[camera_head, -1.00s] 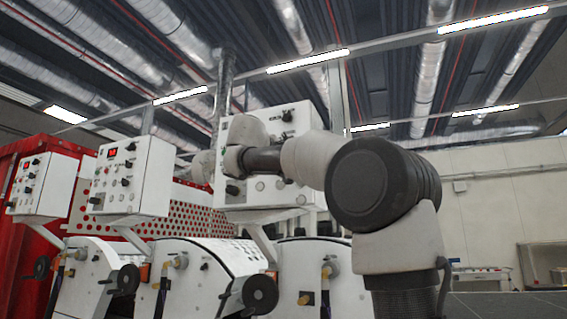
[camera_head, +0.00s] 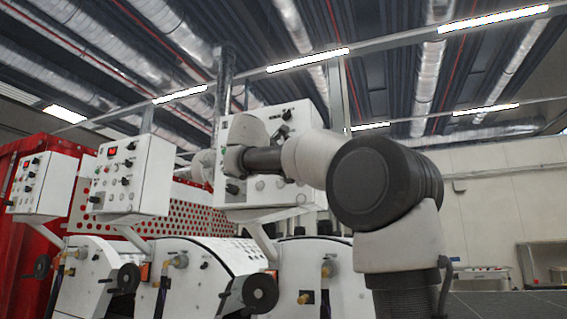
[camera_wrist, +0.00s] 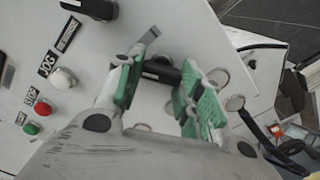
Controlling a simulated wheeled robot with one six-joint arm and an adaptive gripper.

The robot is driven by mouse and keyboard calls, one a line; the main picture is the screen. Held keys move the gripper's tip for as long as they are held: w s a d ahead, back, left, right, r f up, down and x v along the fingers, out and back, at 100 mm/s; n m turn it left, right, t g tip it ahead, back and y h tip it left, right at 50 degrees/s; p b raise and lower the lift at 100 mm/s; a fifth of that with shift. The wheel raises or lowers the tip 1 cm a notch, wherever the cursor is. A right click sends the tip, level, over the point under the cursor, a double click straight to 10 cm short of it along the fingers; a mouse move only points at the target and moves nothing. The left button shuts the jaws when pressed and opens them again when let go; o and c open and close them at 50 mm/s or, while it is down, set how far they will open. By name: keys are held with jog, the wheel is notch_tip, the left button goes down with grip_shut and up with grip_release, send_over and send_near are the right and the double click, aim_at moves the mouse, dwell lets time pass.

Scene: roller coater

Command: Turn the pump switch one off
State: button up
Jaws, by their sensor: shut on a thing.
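In the wrist view, my gripper (camera_wrist: 162,78) has its two green-padded fingers on either side of a black switch knob (camera_wrist: 160,70) on a white control panel (camera_wrist: 90,75). It is shut on this knob. The knob's label is not readable, so I cannot tell from it which switch this is. In the head view, my arm reaches to the white control panel (camera_head: 300,118) of the nearest machine. My own arm hides much of that panel, and the fingers cannot be made out there.
The wrist view shows a white JOG button (camera_wrist: 63,78), a red STOP button (camera_wrist: 43,108) and a green button (camera_wrist: 30,128) left of the fingers. Two more control boxes, a middle one (camera_head: 150,175) and a left one (camera_head: 55,185), stand to the left in the head view.

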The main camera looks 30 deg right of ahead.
jog(key=shift+f, duration=0.15)
jog(key=o, duration=1)
jog(key=v, duration=1.2)
